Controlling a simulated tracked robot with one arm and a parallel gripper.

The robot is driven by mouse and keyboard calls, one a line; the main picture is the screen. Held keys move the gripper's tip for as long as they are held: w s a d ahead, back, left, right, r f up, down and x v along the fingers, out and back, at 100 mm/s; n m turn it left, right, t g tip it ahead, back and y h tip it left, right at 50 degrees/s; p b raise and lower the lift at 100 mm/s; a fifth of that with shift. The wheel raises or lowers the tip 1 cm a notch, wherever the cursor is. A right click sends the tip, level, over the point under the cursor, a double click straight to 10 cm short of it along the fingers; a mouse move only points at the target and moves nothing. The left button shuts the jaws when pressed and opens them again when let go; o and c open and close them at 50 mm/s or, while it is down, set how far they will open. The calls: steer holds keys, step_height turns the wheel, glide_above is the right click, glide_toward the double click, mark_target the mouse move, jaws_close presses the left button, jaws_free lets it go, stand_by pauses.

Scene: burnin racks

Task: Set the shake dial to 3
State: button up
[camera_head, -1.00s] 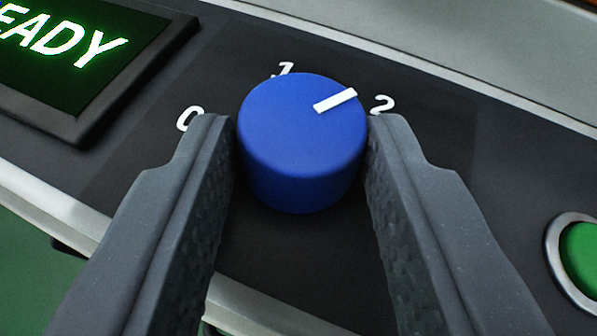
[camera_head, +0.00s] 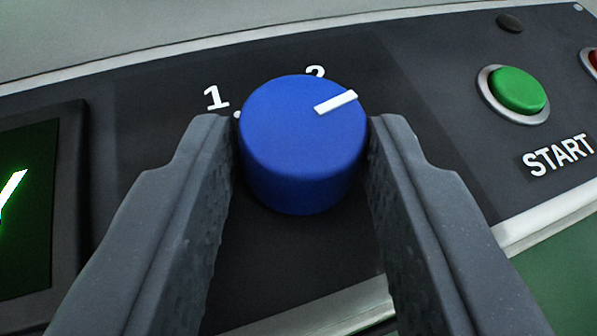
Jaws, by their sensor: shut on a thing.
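The blue shake dial (camera_head: 300,165) stands on the dark panel in the middle of the view. A white pointer line (camera_head: 337,102) on its top points right and slightly up, clockwise past the 2 (camera_head: 315,72). The 1 (camera_head: 215,97) shows at the dial's upper left. No 3 is visible; the area beyond the pointer is partly covered by my right finger. My gripper (camera_head: 302,125) is shut on the dial, one finger on each side.
A green START button (camera_head: 518,90) is on the panel at the right, with part of a red button (camera_head: 594,60) at the right edge. A dark screen (camera_head: 40,200) with green-lit lettering is at the left.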

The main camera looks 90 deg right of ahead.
steer(key=shift+w+f+m+g+b, duration=0.1)
steer(key=shift+w+m+g+b, duration=0.05)
steer(key=shift+m+g+b, duration=0.6)
steer(key=shift+w+f+m+g+b, duration=0.1)
steer(key=shift+m+g+b, duration=0.45)
steer(key=shift+b, duration=0.4)
steer(key=shift+r+m+g+b, duration=0.15)
steer(key=shift+m+g+b, duration=0.15)
steer(key=shift+g+b, duration=0.2)
steer(key=o, duration=1)
steer(key=shift+d, duration=0.1)
steer(key=shift+c, duration=0.2)
steer(key=b+v, duration=0.1)
steer(key=v, duration=1.2)
steer(key=shift+w+a+r, duration=0.15)
steer(key=shift+a+r, duration=0.15)
steer(key=shift+w+r, duration=0.1)
